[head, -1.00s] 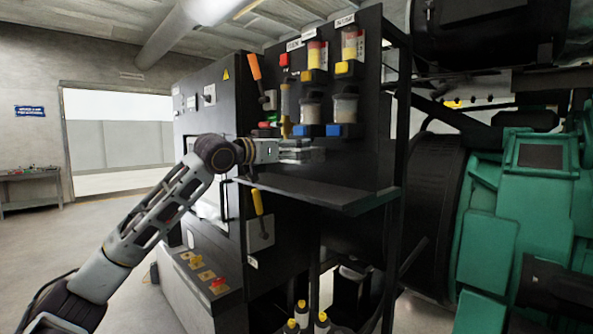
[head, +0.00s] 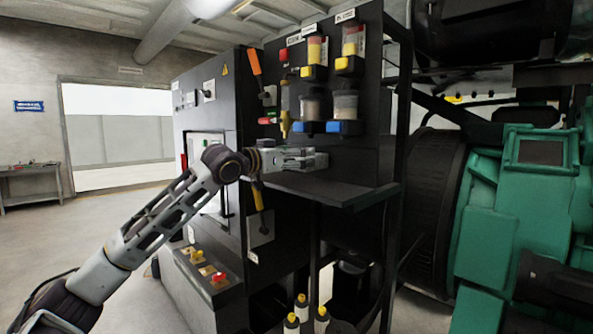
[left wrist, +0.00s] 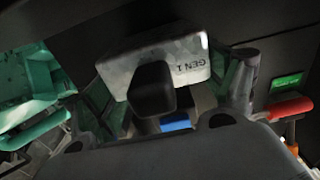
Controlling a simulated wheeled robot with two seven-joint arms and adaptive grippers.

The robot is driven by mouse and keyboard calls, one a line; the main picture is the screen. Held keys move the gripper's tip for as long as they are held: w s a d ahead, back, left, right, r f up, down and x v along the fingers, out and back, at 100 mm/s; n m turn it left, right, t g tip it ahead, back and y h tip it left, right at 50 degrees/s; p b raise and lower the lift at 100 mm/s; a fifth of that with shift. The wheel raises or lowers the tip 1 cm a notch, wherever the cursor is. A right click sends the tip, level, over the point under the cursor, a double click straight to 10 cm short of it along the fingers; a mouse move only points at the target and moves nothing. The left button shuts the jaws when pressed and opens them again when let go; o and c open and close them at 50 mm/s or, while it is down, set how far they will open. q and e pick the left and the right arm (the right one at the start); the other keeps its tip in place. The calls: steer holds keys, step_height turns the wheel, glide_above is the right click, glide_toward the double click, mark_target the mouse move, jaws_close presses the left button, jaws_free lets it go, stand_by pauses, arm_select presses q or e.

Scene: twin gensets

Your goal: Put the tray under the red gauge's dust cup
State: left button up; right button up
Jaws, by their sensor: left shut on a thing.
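My left gripper (head: 282,158) is shut on a grey metal tray (head: 313,161), just above the black shelf of the panel; I cannot tell if the tray touches it. In the left wrist view the tray (left wrist: 190,62) shows a "GEN 1" mark, and its dark handle (left wrist: 152,92) is between the fingers. Two clear cups with blue bases, the left (head: 311,108) and right (head: 345,105), hang above the tray. Above them are two red-and-yellow units, the left (head: 315,50) and right (head: 353,41). I cannot tell which is the red gauge. My right gripper is out of view.
The black shelf (head: 335,192) juts from the panel below the tray. An orange-handled lever (head: 255,62) and a yellow-tipped sight tube (head: 285,110) are left of the cups. A yellow handle (head: 257,197) is below my gripper. A green engine (head: 510,220) stands right.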

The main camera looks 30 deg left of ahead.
arm_select(q)
steer(key=shift+f, duration=0.45)
step_height(320, 180, down, 2)
steer(key=shift+f, duration=0.2)
steer(key=shift+w+f+p, duration=0.15)
steer(key=shift+f+p, duration=0.05)
steer(key=shift+p, duration=0.15)
steer(key=shift+f, duration=0.2)
steer(key=o, duration=1)
steer(key=shift+c, duration=0.2)
steer(key=shift+r, duration=0.1)
